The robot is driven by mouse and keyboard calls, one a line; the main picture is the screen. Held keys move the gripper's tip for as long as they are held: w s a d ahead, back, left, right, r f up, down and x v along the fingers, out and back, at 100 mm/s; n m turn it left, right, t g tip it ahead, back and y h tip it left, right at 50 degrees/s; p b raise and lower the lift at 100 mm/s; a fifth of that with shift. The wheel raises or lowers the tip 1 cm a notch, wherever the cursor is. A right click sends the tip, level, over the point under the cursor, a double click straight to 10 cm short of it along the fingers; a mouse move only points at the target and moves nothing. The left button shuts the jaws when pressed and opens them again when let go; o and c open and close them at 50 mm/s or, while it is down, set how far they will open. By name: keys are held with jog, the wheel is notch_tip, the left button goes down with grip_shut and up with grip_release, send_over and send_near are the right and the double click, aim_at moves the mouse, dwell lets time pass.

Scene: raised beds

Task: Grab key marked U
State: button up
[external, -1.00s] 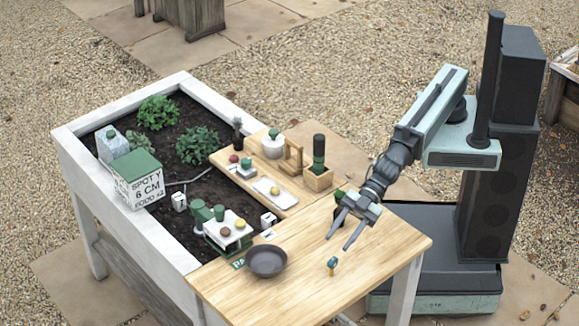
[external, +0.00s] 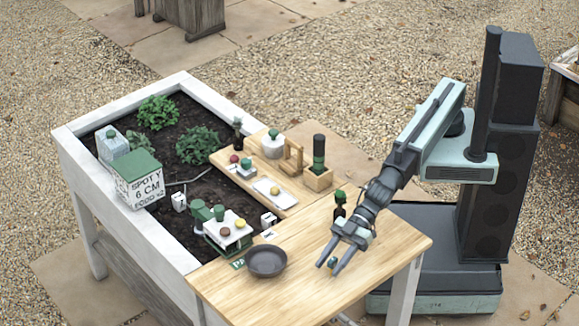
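No key with a readable letter U shows in the external view. A small teal-topped item (external: 332,262) stands on the wooden tabletop (external: 300,295) near its front; it may be the key, but its marking is too small to read. My gripper (external: 327,269) is open, its two dark fingers pointing down and left around this item. The fingers hide most of it, and I cannot tell whether they touch it.
A dark pan (external: 266,262) lies left of my gripper. A dark bottle (external: 340,207) with a green top stands just behind my gripper. A wooden board (external: 232,172) holding several items lies further back. White marked cubes (external: 268,220) sit near the soil. The front tabletop is clear.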

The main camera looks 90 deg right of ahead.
jog(key=x, duration=0.2)
jog(key=shift+w+a+f, duration=0.15)
jog(key=shift+a, duration=0.05)
jog(key=shift+d, duration=0.1)
jog(key=shift+c, duration=0.3)
grip_shut()
notch_tip(320, 180, up, 10)
jog(key=p, duration=1)
